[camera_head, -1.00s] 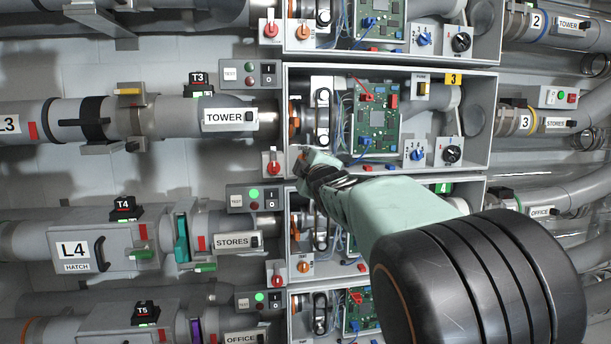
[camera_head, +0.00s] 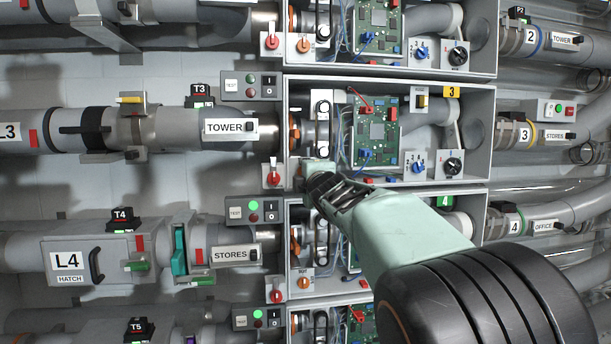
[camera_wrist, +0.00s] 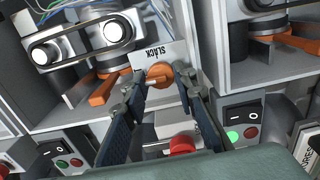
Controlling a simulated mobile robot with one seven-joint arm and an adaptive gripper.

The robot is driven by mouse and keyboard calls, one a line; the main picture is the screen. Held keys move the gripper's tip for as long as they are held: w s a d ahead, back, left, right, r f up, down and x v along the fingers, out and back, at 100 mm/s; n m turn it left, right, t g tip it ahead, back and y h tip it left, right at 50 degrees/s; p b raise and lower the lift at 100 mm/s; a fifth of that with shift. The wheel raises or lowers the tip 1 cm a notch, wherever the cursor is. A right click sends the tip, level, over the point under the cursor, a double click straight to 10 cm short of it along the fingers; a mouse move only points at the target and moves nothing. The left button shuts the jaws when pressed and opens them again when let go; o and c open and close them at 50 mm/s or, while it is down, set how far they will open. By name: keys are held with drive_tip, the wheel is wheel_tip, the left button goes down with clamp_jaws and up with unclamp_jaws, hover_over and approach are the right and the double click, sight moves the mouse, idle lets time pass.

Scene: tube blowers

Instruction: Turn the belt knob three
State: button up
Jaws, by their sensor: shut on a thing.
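The belt knob of unit three is the orange knob (camera_wrist: 159,73) on a pale plate lettered SLACK, which reads upside down in the wrist view. My gripper (camera_wrist: 160,86) has one dark finger on each side of the knob and is shut on it. In the head view my gripper (camera_head: 312,177) is at the lower left corner of box three (camera_head: 391,77), marked by a yellow 3 label (camera_head: 452,92). There the gripper covers the knob. The belt (camera_wrist: 82,40) with its pulleys lies inside the box, close to the knob.
A red switch (camera_head: 273,178) stands just left of my gripper; its red part (camera_wrist: 182,145) shows beyond the fingers in the wrist view. An orange lever (camera_wrist: 106,90) lies near the left finger. A circuit board (camera_head: 377,130) and a blue knob (camera_head: 418,168) are further right in the box.

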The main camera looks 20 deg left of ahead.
drive_tip(key=o, duration=0.9)
drive_tip(key=shift+s, duration=0.1)
drive_tip(key=v, duration=1.2)
